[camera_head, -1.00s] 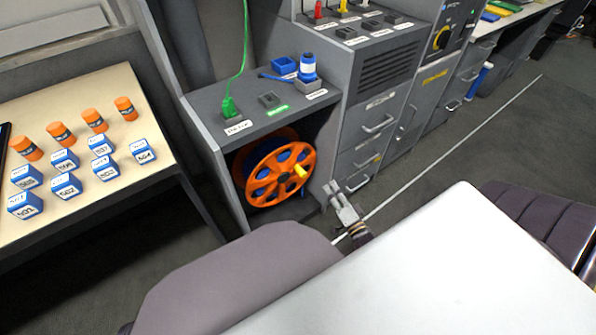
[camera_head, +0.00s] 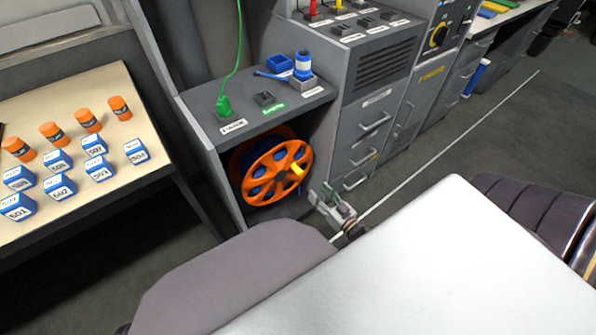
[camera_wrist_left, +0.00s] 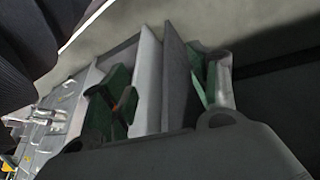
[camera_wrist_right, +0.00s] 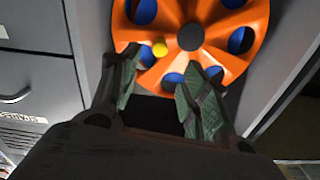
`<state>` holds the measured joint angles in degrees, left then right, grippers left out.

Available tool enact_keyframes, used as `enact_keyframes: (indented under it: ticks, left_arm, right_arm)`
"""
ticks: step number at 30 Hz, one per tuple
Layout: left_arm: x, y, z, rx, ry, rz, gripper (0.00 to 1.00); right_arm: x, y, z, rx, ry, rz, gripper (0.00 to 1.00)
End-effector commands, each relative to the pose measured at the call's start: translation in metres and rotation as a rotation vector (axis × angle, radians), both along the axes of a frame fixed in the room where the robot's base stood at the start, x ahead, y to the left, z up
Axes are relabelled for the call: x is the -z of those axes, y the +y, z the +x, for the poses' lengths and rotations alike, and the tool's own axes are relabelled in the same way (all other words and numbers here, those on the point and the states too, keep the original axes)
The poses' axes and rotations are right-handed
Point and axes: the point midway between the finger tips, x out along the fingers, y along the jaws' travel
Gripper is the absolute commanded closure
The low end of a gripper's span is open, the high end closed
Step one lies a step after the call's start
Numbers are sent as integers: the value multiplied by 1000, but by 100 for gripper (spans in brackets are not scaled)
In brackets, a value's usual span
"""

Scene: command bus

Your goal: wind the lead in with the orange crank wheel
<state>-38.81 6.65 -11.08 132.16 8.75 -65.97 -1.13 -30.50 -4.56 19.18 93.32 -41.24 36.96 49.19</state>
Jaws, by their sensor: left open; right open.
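The orange crank wheel (camera_head: 262,186) stands upright in the open bay of the grey cabinet, with blue, apparently the lead, behind it. Its yellow knob (camera_head: 297,169) is on the right side of the wheel. My right gripper (camera_head: 332,206) is open and empty, low and to the right of the wheel. In the right wrist view, the wheel (camera_wrist_right: 217,38) fills the top, and the knob (camera_wrist_right: 159,47) shows beyond the gap between the fingertips (camera_wrist_right: 160,75), apart from them. My left gripper (camera_wrist_left: 160,92) is open and empty in its wrist view, away from the wheel.
The cabinet top (camera_head: 205,103) above the wheel carries a green plug with a rising green cable and a blue-and-white spool. Drawers with handles (camera_head: 374,122) stand right of the bay. A table (camera_head: 90,215) with blue boxes and orange canisters is at left.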

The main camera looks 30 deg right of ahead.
Motion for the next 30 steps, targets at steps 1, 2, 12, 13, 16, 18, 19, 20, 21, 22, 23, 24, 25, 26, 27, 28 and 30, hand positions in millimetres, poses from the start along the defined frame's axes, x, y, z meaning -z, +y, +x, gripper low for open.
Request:
enact_keyframes:
  ticks: [1,2,12,13,16,18,19,20,21,22,23,24,25,26,27,28,30]
  left_arm:
    - [0,0,0,0,0,0,40]
    - [0,0,0,0,0,0,40]
    - [4,-1,0,-1,-5,-5,40]
    - [5,-1,0,-2,-5,-6,40]
    - [10,-2,1,-5,-13,-12,40]
    - [13,-3,2,-7,-20,-19,40]
    - [14,-4,3,-8,-23,-23,40]
    - [15,-4,3,-10,-26,-26,40]
    - [17,-5,5,-11,-34,-32,40]
    - [18,-5,6,-13,-40,-36,40]
    - [20,-6,6,-14,-44,-39,40]
    - [22,-6,7,-17,-51,-44,40]
    - [25,-7,8,-19,-54,-47,40]
    - [28,-7,7,-20,-55,-50,40]
    - [33,-8,6,-22,-57,-53,40]
    - [36,-8,5,-25,-58,-56,40]
    - [43,-9,2,-28,-57,-64,40]
  right_arm:
    - [0,0,0,0,0,1,54]
    - [0,0,0,0,0,1,54]
    - [0,1,6,0,-1,2,54]
    - [0,1,8,0,-1,2,54]
    - [1,1,16,0,-2,3,54]
    - [0,2,23,-1,-2,3,54]
    - [1,2,26,-1,-2,2,54]
    - [1,3,29,-1,-3,2,54]
    - [1,3,34,0,-3,3,54]
    - [1,3,38,0,-3,3,54]
    - [1,3,41,-1,-2,3,54]
    - [1,4,46,-1,-2,3,54]
    - [1,4,49,-1,-3,3,54]
    - [1,4,53,-1,-3,2,54]
    - [1,4,58,0,-2,2,54]
    - [1,5,61,0,-1,2,54]
    - [1,5,69,0,-2,3,54]
